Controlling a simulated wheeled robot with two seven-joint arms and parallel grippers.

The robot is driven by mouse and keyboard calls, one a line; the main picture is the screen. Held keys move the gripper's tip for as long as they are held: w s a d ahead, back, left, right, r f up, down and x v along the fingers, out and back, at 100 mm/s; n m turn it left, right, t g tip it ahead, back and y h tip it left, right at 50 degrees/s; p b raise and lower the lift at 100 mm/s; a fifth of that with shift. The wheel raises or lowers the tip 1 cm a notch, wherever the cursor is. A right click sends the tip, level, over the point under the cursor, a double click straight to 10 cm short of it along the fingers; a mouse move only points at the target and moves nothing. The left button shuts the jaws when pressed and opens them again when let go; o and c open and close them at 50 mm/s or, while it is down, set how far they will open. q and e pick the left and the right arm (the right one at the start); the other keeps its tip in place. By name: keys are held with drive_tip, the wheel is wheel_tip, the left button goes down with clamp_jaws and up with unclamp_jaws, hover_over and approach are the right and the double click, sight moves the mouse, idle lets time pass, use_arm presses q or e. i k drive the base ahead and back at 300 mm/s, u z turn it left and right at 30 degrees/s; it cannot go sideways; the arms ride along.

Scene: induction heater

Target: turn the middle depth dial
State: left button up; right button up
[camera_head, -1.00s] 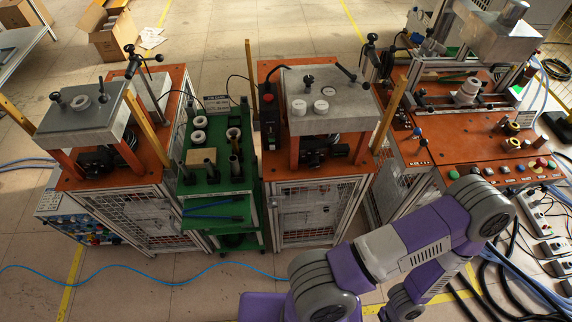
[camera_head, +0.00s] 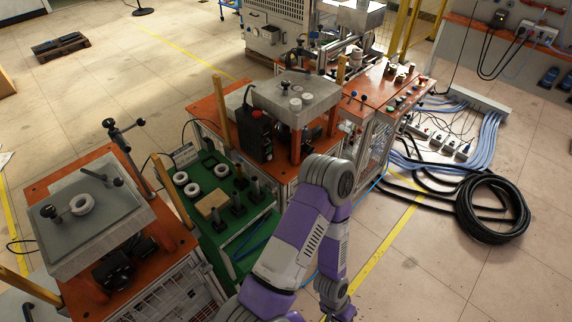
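Three machine stations with orange tops stand in a row. The middle station has a grey metal plate (camera_head: 298,92) on orange legs. On the plate are a small black knob (camera_head: 285,85) and two white round pieces (camera_head: 296,104). A black control box (camera_head: 255,134) is fixed at its left side. I cannot tell which of these small parts is the middle depth dial. One purple and grey arm of mine rises from the bottom in front of the middle station, its elbow bent and its forearm pointing down.
The left station (camera_head: 65,238) has a grey plate with a white ring. A green cart (camera_head: 233,230) with rings and posts stands between it and the middle station. The right station's orange panel (camera_head: 375,92) has buttons. Coiled black hose (camera_head: 490,207) and cables lie on the floor at right.

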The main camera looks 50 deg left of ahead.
sight(307, 149)
drive_tip(key=u, duration=1.25)
